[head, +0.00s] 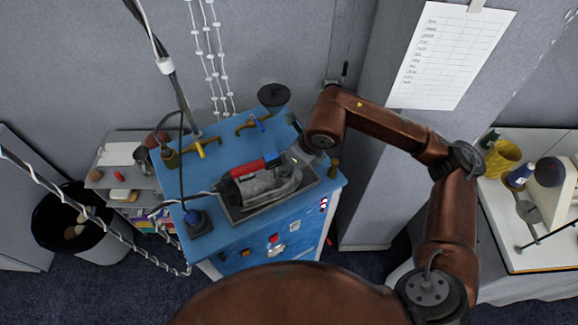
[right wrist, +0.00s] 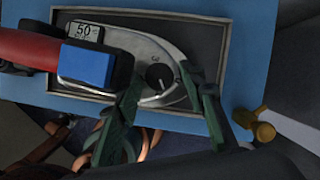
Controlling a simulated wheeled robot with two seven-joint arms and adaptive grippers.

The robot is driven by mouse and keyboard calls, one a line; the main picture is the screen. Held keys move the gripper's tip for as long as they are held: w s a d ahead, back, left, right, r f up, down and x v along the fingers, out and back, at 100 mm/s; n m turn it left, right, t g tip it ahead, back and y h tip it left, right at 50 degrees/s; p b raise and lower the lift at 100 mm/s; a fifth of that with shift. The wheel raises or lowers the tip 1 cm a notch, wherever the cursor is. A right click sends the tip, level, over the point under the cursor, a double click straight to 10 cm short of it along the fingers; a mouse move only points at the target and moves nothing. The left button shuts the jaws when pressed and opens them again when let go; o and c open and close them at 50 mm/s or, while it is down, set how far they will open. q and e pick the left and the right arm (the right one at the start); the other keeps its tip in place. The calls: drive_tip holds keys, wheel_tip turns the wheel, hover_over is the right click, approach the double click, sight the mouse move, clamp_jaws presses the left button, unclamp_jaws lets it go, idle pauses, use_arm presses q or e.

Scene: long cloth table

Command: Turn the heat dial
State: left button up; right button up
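A grey iron (head: 268,188) with a red and blue handle lies in a shallow grey tray (head: 235,217) on a blue cabinet top. In the right wrist view, the round dark heat dial (right wrist: 158,77) sits on the iron's pale metal body (right wrist: 190,62), near a small display (right wrist: 84,32) reading 50. My right gripper (right wrist: 160,82) is open, with one dark green finger on each side of the dial in the picture. I see no clear contact, and the height above the dial is hard to judge. In the head view my right gripper (head: 303,147) hangs by the iron's right end. My left gripper is out of view.
Brass taps (head: 250,124) stand along the cabinet's back edge, with a cable and pole at its left. A black bin (head: 70,220) and small shelf (head: 115,165) stand left. A grey pillar (head: 375,190) rises close on the right, beside my arm.

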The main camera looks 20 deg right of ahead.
drive_tip(key=shift+o, duration=0.3)
drive_tip(key=v, duration=1.2)
